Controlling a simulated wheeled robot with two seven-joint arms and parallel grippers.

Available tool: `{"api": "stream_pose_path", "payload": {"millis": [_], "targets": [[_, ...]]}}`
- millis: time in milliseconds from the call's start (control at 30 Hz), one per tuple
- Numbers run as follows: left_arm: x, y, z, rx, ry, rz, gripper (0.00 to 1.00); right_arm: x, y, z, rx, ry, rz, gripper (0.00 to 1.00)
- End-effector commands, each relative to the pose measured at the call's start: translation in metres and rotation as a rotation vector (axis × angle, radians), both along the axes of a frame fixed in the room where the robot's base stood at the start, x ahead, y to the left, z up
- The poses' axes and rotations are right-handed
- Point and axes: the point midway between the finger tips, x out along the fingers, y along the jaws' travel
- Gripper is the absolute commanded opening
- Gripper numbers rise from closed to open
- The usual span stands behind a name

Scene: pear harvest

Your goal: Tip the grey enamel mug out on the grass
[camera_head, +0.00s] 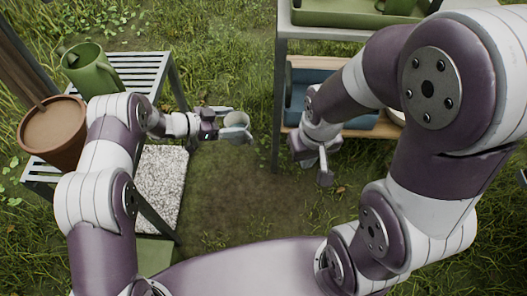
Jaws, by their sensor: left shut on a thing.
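The grey enamel mug (236,120) is small in the middle of the head view, above the ground between the bench and the shelf. My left gripper (232,132) is shut on it and holds it in the air. A pale bluish inside shows at its mouth; whether anything is in it is too small to tell. My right gripper (324,168) hangs in front of the shelf, apart from the mug, and its finger gap is not clear. Grass (225,60) shows behind the mug, and a bare earthy patch (245,195) lies below it.
A slatted bench (140,72) at left bears a green watering can (88,68) and a terracotta pot (52,130). A pale speckled slab (160,185) lies beside it. A shelf (283,60) at right holds a green tray (340,18) and a blue thing (300,90).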

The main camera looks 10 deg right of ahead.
Motion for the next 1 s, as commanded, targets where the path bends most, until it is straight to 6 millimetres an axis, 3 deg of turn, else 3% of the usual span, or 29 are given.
{"api": "stream_pose_path", "payload": {"millis": [467, 1000], "targets": [[-0.003, -0.003, 0.006, 0.017, -0.034, -0.005, 0.13, 0.0, 0.0, 0.008, 0.0, 0.0, 0.0, 0.0], [-0.029, -0.017, 0.015, 0.143, -0.257, -0.007, 0.13, 0.0, 0.0, 0.028, 0.0, 0.0, 0.0, 0.0]]}}
